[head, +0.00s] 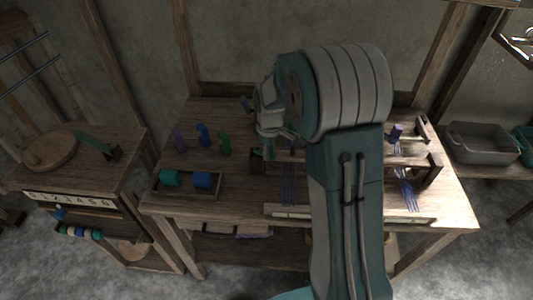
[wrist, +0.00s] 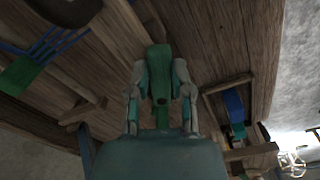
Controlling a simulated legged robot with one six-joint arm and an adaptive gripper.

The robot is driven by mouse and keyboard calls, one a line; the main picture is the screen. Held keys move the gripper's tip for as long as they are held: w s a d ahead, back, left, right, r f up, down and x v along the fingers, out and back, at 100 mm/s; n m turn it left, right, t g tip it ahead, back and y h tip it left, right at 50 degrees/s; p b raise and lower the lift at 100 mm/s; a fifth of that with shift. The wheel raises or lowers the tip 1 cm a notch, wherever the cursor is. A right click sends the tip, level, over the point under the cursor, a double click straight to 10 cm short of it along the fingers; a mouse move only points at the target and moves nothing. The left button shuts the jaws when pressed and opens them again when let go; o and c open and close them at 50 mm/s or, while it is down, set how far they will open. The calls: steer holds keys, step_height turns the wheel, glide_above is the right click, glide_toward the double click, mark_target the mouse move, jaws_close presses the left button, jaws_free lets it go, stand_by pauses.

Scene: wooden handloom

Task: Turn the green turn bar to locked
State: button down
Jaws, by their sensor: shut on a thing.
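My gripper (wrist: 160,85) is shut on a green bar, which looks like the green turn bar (wrist: 160,62). The bar stands between both fingers in the wrist view, its rounded end showing a dark spot. In the head view my gripper (head: 272,143) is low over the table, left of the blue threads. My arm and gripper hide most of the bar there. A dark wooden block (head: 257,162) stands just beside the gripper. I cannot tell from these views whether the bar is at its locked position.
A wooden tray (head: 158,193) holds a teal block (head: 171,178) and a blue block (head: 202,180). Purple, blue and green pegs (head: 224,144) stand behind it. Blue threads (head: 288,185) run beside my arm. A separate green lever (head: 92,143) is on the left table.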

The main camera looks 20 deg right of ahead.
steer(key=shift+w+d+f+n, duration=0.1)
steer(key=shift+w+d+n, duration=0.1)
steer(key=shift+n, duration=0.55)
steer(key=shift+w+d+r+n, duration=0.1)
steer(key=shift+w+n, duration=0.1)
steer(key=shift+n, duration=0.6)
steer(key=shift+w+d+f+n, duration=0.1)
steer(key=shift+w+d+n, duration=0.1)
steer(key=shift+n, duration=0.55)
steer(key=c, duration=0.5)
jaws_free()
steer(key=shift+w, duration=0.1)
step_height(320, 180, up, 12)
steer(key=shift+w, duration=0.1)
